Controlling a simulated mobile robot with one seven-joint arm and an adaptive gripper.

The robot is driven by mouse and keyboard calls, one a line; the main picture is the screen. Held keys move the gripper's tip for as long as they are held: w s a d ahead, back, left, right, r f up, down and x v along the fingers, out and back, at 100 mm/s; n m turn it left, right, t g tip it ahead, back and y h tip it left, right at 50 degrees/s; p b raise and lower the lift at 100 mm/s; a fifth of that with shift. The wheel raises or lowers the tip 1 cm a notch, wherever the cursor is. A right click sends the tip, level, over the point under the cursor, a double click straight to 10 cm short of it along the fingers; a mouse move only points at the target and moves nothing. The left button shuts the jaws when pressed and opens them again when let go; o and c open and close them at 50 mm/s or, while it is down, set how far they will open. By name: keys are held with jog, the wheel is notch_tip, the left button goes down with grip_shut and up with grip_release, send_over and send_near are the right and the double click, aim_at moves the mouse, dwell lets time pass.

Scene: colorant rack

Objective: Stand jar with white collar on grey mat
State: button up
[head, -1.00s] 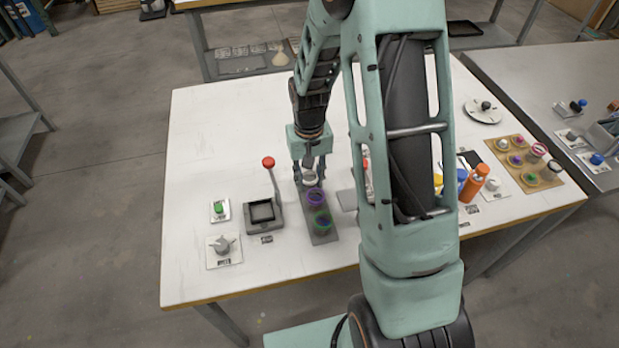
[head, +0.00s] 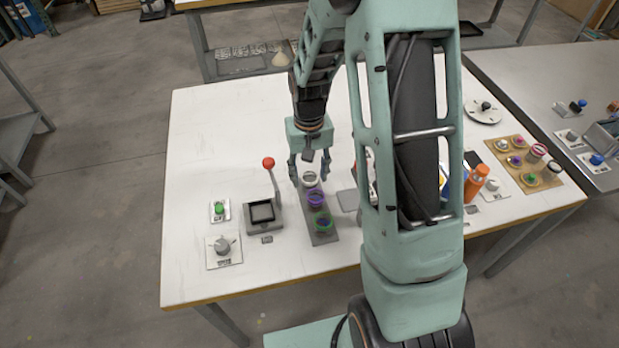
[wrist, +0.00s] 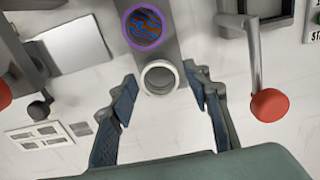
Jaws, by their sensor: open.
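My gripper (head: 309,170) is open above the white-collared jar. In the wrist view its fingers (wrist: 161,88) are spread to either side of the jar, with gaps, and hold nothing.
A press-like device with a red-knobbed lever (head: 268,163) stands left of the mat. A grey plate (head: 348,199) lies to the right. My arm hides part of the table's right half. The table's far left is clear.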

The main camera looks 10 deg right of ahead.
notch_tip(320, 180, up, 10)
dwell(0.3)
dwell(0.3)
